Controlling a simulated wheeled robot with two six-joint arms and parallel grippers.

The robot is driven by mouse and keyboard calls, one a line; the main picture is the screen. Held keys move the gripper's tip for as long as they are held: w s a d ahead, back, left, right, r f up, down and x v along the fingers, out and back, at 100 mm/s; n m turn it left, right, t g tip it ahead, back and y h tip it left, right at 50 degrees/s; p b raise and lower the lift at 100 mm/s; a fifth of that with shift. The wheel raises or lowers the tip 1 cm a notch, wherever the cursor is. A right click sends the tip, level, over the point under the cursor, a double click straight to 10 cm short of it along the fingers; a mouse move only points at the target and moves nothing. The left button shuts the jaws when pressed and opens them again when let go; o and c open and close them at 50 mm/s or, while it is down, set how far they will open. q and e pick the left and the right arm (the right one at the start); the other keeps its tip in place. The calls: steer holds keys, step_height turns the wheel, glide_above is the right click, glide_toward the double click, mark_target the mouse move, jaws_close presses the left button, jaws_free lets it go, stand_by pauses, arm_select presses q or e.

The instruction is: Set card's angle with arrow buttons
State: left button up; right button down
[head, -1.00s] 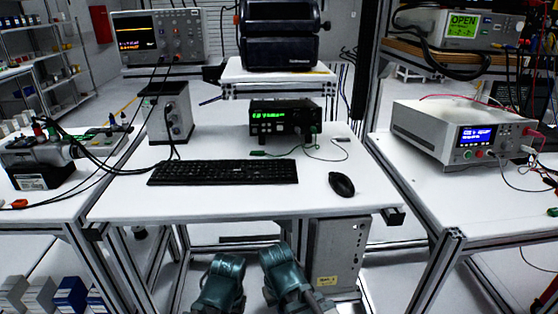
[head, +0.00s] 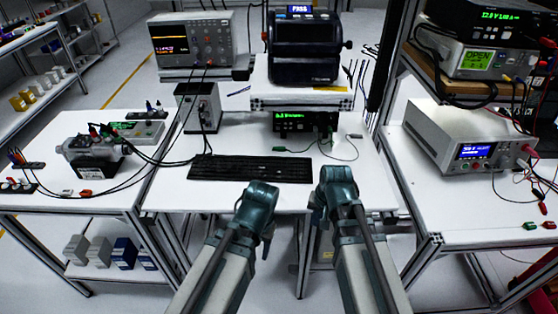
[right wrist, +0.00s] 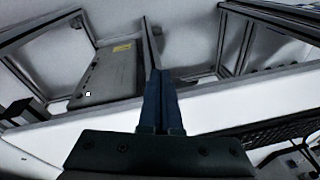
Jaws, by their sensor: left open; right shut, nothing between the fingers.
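The black keyboard (head: 250,169) lies on the white middle table, beyond my arms; its arrow keys are too small to make out. It also shows in the right wrist view (right wrist: 280,131). My left gripper (head: 268,238) is open and empty near the table's front edge, mostly hidden by its own wrist. My right gripper (right wrist: 161,100) is shut and empty, its two dark fingers together near the table's front edge, apart from the keyboard. A black desktop machine (head: 305,50) with a small lit screen reading PASS stands on the raised shelf. I cannot make out a card.
A small meter with green digits (head: 290,121) stands behind the keyboard, cables beside it. An oscilloscope (head: 192,38) is back left. A motor-like unit (head: 90,156) sits on the left table, a power supply (head: 462,138) on the right. The mouse is hidden in the head view.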

mark_target(278, 177)
steer(key=w+a+r+m+p, duration=0.1)
steer(key=w+r+m, duration=0.1)
steer(key=w+a+r+m+t+y+p, duration=0.1)
steer(key=w+r+m+p, duration=0.1)
steer(key=w+r, duration=0.1)
steer(key=w+a+r+m+t+y+p, duration=0.1)
steer(key=w+r+m, duration=0.1)
steer(key=r, duration=0.1)
steer(key=shift+w+a+r+p, duration=0.15)
steer(key=shift+w+a+p, duration=0.1)
steer(key=shift+a+p, duration=0.05)
arm_select(q)
step_height(278, 177, up, 8)
steer(key=p, duration=0.1)
steer(key=shift+f, duration=0.25)
arm_select(e)
steer(key=w+a+r+m+t+y, duration=0.3)
steer(key=w+a+r+m, duration=0.2)
steer(key=w+m, duration=0.4)
steer(key=shift+a+r+m, duration=0.25)
steer(key=shift+a+m, duration=0.15)
steer(key=shift+a, duration=0.35)
arm_select(q)
steer(key=shift+f, duration=0.1)
arm_select(e)
steer(key=shift+f, duration=0.15)
